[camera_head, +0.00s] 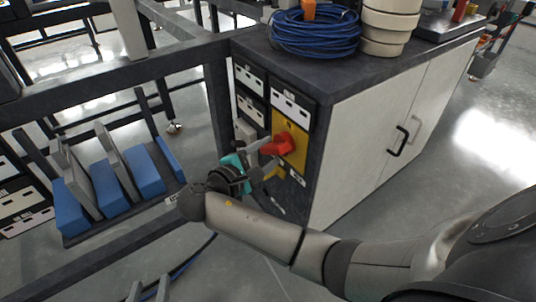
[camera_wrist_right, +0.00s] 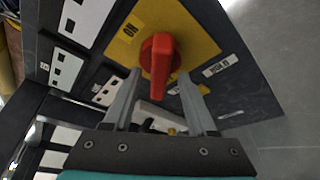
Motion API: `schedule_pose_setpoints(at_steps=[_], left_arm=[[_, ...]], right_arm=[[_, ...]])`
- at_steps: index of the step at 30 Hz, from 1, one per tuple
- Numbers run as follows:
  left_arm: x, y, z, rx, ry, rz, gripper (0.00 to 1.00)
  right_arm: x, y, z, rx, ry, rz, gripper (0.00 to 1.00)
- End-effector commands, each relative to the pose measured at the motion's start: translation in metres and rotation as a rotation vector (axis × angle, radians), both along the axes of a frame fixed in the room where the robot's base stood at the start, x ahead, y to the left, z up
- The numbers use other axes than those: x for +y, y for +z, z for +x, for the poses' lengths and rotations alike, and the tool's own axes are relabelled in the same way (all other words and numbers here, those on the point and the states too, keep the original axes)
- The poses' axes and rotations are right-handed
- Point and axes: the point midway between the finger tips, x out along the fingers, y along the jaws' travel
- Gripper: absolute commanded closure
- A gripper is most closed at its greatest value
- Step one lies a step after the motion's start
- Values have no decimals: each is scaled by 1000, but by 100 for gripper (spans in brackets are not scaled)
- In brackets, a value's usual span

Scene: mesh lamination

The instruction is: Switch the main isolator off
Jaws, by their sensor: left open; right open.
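The main isolator is a red rotary handle (camera_head: 278,144) on a yellow plate (camera_head: 298,160) on the dark end panel of the cabinet. In the right wrist view the red handle (camera_wrist_right: 158,58) sits on the yellow plate (camera_wrist_right: 195,22), with a small label (camera_wrist_right: 130,30) near one corner. My right gripper (camera_head: 265,158) is open at the handle. In its wrist view the fingertips (camera_wrist_right: 160,80) lie on either side of the handle; I cannot tell whether they touch it. My left gripper (camera_head: 149,290) is open and empty at the bottom edge, low and away from the cabinet.
White panels with black sockets (camera_head: 251,80) surround the isolator. A blue cable coil (camera_head: 315,35) and stacked cream rings (camera_head: 388,22) stand on the cabinet top. A dark frame (camera_head: 110,70) and a rack of blue blocks (camera_head: 140,172) stand left of the cabinet.

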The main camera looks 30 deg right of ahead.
Motion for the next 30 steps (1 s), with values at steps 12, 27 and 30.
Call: schedule_pose_setpoints(at_steps=[12, 27, 30], left_arm=[[-4, 3, -1, -39, 0, -25, 50], [-4, 3, -1, -37, -1, -24, 50], [-4, 3, -1, -37, -1, -24, 50]], right_arm=[[-5, -1, 2, 0, 1, -1, 43], [-4, -1, 2, 0, 0, 0, 90], [-4, -1, 2, 0, 0, 0, 100]])
